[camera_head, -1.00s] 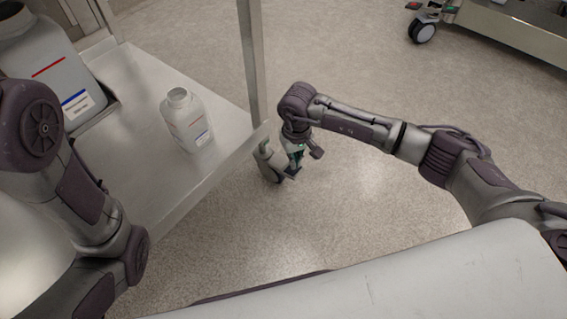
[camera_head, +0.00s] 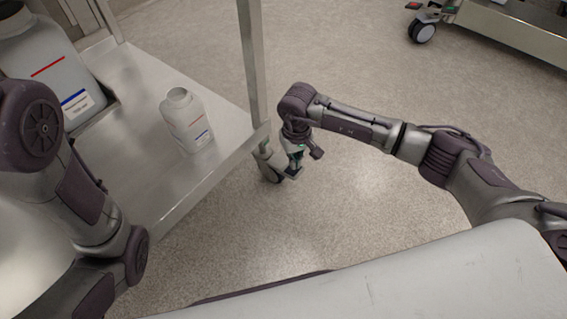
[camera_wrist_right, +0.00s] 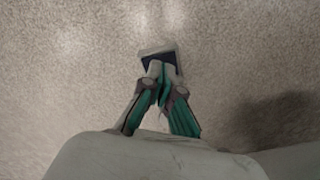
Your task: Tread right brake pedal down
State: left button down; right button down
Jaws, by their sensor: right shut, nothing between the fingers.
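The brake pedal (camera_head: 292,172) is a small flat tab on the caster (camera_head: 268,165) under the near corner of the steel cart. In the right wrist view a dark pad with a pale edge, apparently the pedal (camera_wrist_right: 160,53), lies at the fingertips. My right gripper (camera_head: 297,165) points down over the pedal. Its green-sided fingers (camera_wrist_right: 160,72) are shut and empty, with the tips over the pad and covering part of it. I cannot tell whether they touch it or whether the pedal is pressed. My left gripper is out of view.
The cart shelf (camera_head: 150,180) carries a white bottle (camera_head: 187,120) and a larger container (camera_head: 45,60). A steel post (camera_head: 252,60) rises close to my right wrist. Another wheeled cart (camera_head: 510,35) stands at the upper right. Floor right of the caster is clear.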

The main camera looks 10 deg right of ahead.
jog(key=shift+f, duration=0.2)
jog(key=shift+f+b, duration=1.6)
jog(key=shift+f, duration=0.2)
notch_tip(320, 180, up, 8)
jog(key=p, duration=0.6)
jog(key=shift+r, duration=0.15)
